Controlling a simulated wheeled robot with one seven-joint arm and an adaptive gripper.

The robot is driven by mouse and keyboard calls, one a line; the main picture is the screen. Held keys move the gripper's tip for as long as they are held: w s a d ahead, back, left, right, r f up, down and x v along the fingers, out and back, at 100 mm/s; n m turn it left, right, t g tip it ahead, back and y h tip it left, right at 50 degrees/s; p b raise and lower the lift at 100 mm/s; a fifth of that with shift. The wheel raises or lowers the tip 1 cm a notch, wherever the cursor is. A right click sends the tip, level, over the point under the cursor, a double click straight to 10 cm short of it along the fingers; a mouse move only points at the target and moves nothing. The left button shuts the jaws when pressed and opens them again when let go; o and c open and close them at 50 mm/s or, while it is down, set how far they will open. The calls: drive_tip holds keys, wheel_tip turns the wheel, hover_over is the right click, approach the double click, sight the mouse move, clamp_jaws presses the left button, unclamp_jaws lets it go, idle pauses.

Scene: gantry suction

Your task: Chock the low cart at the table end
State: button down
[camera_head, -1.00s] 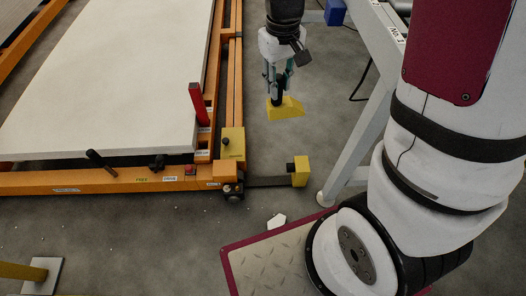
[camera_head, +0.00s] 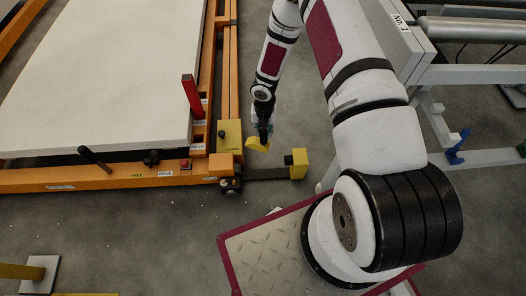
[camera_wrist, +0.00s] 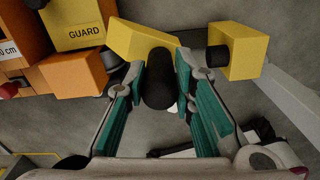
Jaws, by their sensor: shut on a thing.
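My gripper (camera_head: 264,124) is shut on the black handle (camera_wrist: 160,88) of a yellow wedge chock (camera_head: 257,146). In the wrist view the chock (camera_wrist: 136,38) lies beyond the green-padded fingers. The low orange cart (camera_head: 120,180) bears a large white slab (camera_head: 95,75). The chock is close to the right of the cart's near right corner, by a yellow guard box (camera_head: 230,135). A dark wheel (camera_head: 230,185) shows under that corner. I cannot tell whether the chock touches the floor or the wheel.
A dark bar (camera_head: 265,174) runs from the cart corner to a yellow block (camera_head: 298,163) with a black knob. A grey frame (camera_head: 465,75) with rollers is at right. Bare floor lies below the cart.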

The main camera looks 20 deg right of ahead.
drive_tip(key=s+a+f+n, duration=0.2)
drive_tip(key=s+f+n, duration=0.2)
drive_tip(key=f, duration=0.3)
drive_tip(key=shift+f+n, duration=0.2)
drive_tip(key=shift+n, duration=0.4)
wheel_tip(320, 180, down, 8)
drive_tip(key=a+b, duration=0.2)
drive_tip(key=b, duration=0.4)
drive_tip(key=shift+w+a+f, duration=0.15)
drive_tip(key=shift+w+a, duration=0.1)
drive_tip(key=shift+w, duration=0.15)
drive_tip(key=shift+f, duration=0.25)
drive_tip(key=c, duration=1.3)
unclamp_jaws()
